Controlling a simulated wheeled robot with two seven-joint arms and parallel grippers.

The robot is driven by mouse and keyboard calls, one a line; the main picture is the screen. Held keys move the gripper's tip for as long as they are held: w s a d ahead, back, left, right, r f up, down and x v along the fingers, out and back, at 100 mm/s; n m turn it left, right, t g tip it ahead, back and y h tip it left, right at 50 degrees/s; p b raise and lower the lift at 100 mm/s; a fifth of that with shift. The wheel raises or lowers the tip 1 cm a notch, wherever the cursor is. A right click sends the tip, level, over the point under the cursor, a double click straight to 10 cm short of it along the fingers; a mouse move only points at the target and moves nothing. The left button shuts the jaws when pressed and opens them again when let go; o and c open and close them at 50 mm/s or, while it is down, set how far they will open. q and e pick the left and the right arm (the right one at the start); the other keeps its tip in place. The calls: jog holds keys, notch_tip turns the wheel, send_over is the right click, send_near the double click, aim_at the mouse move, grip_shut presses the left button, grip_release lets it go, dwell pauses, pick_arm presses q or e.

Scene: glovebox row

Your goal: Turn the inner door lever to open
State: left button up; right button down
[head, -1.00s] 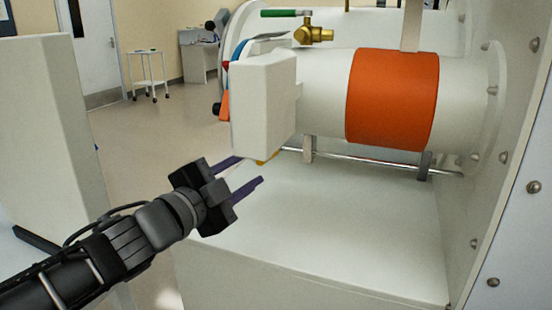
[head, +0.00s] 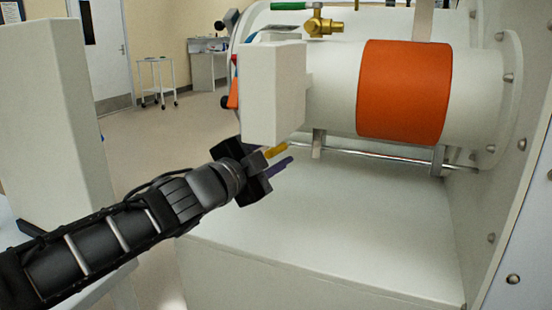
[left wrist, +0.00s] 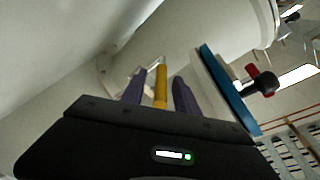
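The lever is a yellow bar (head: 277,150) low beside the white box-shaped housing (head: 273,95) at the left end of the horizontal cylinder. In the left wrist view the yellow bar (left wrist: 161,84) stands between the two dark purple fingers of my left gripper (left wrist: 160,95), with a visible gap on each side. In the head view my left gripper (head: 280,160) is just under the housing. One purple finger shows below the bar; the other is hidden. The gripper is open around the lever. My right gripper is not in view.
The white cylinder has a wide orange band (head: 404,92) and a brass valve (head: 325,26) above it. A metal rod (head: 370,155) runs below it over a bare white shelf (head: 330,220). In the left wrist view a blue-edged disc (left wrist: 226,88) and a black-and-red knob (left wrist: 262,82) are close on the right.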

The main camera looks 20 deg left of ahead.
pick_arm(q)
jog(key=shift+w, duration=0.15)
jog(key=shift+c, duration=0.4)
grip_shut()
dwell(1.0)
